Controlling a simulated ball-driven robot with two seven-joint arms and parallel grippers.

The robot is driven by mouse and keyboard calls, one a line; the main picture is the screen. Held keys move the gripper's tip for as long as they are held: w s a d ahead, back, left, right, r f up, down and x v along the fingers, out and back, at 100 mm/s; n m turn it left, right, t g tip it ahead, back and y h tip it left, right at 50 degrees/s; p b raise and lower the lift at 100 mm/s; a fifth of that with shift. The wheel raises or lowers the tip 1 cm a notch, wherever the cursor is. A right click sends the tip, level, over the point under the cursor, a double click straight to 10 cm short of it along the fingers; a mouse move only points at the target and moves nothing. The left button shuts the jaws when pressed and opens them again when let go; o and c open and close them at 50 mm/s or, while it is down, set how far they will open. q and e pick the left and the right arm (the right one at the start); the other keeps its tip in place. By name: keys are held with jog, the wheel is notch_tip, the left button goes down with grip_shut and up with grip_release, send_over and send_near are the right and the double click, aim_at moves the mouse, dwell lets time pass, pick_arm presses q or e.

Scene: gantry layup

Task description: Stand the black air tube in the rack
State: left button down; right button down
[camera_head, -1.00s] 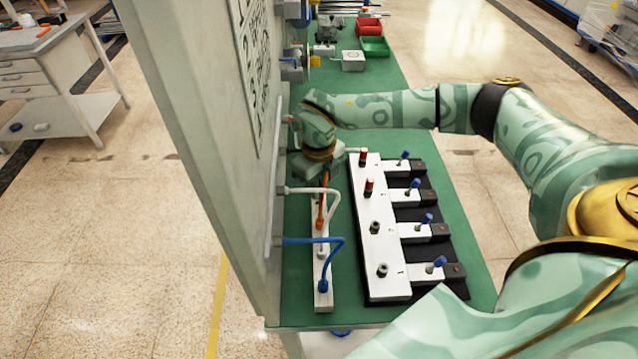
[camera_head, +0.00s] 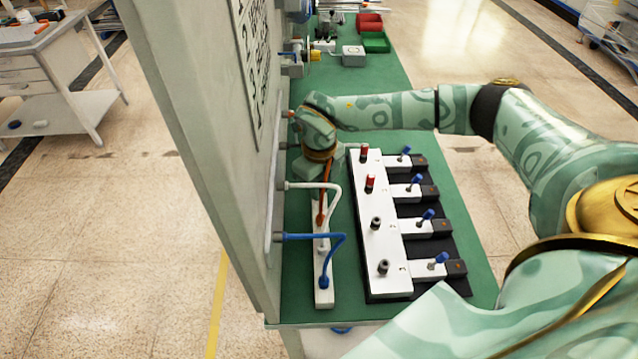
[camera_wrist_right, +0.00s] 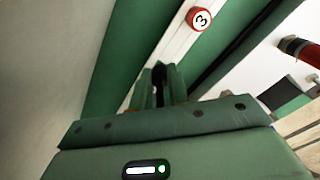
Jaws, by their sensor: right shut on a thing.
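My right gripper (camera_head: 312,170) is over the far end of a narrow white rack strip (camera_head: 323,268) beside the tall grey panel. In the right wrist view, its two green fingers (camera_wrist_right: 159,82) are shut on a small dark piece, the black air tube (camera_wrist_right: 158,73), above a white strip with a red-ringed "3" label. In the head view the gripper and wrist hide the black tube. I cannot tell whether its end touches the rack. Orange (camera_head: 325,195), white (camera_head: 332,187) and blue (camera_head: 335,239) tubes reach the rack strip. My left gripper is out of view.
A white block with a black base (camera_head: 380,240), bearing red-capped and grey posts and blue-tipped levers, stands right of the strip. The grey panel (camera_head: 200,120) closes off the left. Red (camera_head: 369,24) and green (camera_head: 376,43) bins sit at the back. Green mat between is partly clear.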

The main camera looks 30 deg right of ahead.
jog(key=shift+f, duration=0.6)
jog(key=c, duration=1.3)
grip_release()
jog(key=shift+r, duration=0.1)
notch_tip(320, 180, up, 16)
jog(key=p, duration=0.2)
jog(key=shift+r+p, duration=0.15)
jog(key=shift+p, duration=0.15)
